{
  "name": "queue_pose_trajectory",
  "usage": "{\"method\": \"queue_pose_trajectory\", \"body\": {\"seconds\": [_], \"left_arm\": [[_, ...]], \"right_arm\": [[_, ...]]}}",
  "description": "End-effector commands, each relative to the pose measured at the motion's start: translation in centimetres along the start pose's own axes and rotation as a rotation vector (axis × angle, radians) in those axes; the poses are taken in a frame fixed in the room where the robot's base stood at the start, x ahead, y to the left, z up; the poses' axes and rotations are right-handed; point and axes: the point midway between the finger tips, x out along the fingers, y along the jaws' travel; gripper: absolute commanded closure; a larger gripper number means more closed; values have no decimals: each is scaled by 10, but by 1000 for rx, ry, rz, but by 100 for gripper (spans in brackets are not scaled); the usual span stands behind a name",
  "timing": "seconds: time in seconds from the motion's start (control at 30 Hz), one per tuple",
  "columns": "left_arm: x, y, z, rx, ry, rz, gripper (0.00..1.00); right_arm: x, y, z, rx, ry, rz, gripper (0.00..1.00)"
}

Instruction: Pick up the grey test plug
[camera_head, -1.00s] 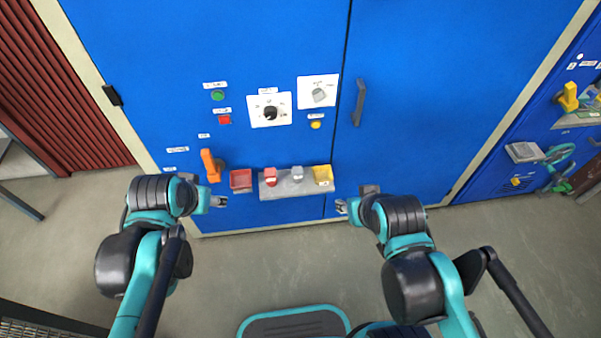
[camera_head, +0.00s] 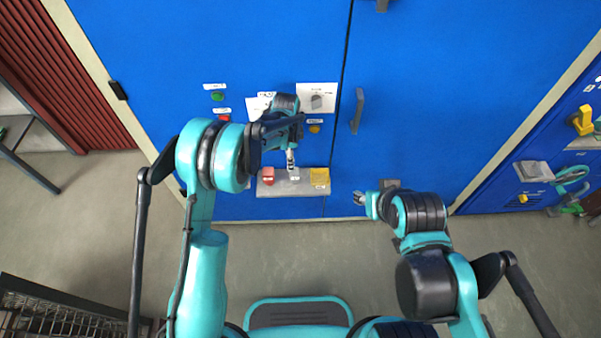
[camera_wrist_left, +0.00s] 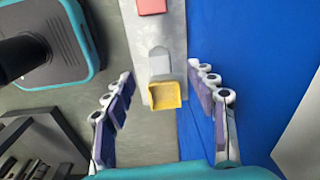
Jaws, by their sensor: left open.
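The grey test plug (camera_head: 294,175) stands on the small grey shelf (camera_head: 278,189) on the blue cabinet front, between the red plug and the yellow holder. In the left wrist view the grey plug (camera_wrist_left: 159,62) is in line with the gap between the fingers, with clear space on both sides. My left gripper (camera_head: 292,168) is open and empty, pointing down over the shelf at the plug; its spread fingers show in the left wrist view (camera_wrist_left: 160,75). My right gripper (camera_head: 359,198) is to the right of the shelf, too small to judge its opening.
The red plug (camera_head: 268,175) stands left of the grey one. The yellow holder (camera_head: 320,177) is on the right and looks hollow in the left wrist view (camera_wrist_left: 164,96). A cabinet handle (camera_head: 357,111) sticks out at the upper right. My left arm covers the panel's left part.

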Motion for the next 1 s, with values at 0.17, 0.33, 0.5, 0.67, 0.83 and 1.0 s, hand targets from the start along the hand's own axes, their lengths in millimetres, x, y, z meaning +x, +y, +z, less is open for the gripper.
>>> {"method": "queue_pose_trajectory", "body": {"seconds": [0.17, 0.33, 0.5, 0.67, 0.83, 1.0], "left_arm": [[27, -1, -9, 76, -9, 29, 43], [43, -1, -11, 93, -11, 35, 43], [62, 0, -11, 92, -11, 34, 43], [80, 2, -11, 91, -11, 34, 43], [106, 4, -11, 90, -11, 34, 43], [111, 4, -11, 90, -11, 34, 43]], "right_arm": [[-2, 0, -2, 0, 0, 0, 60], [1, 0, 1, 0, 0, 0, 60], [7, 0, 5, 0, 0, 0, 60], [15, 0, 11, 0, 0, 0, 60], [26, 0, 19, 0, 0, 0, 60], [26, 0, 19, 0, 0, 0, 60]]}}
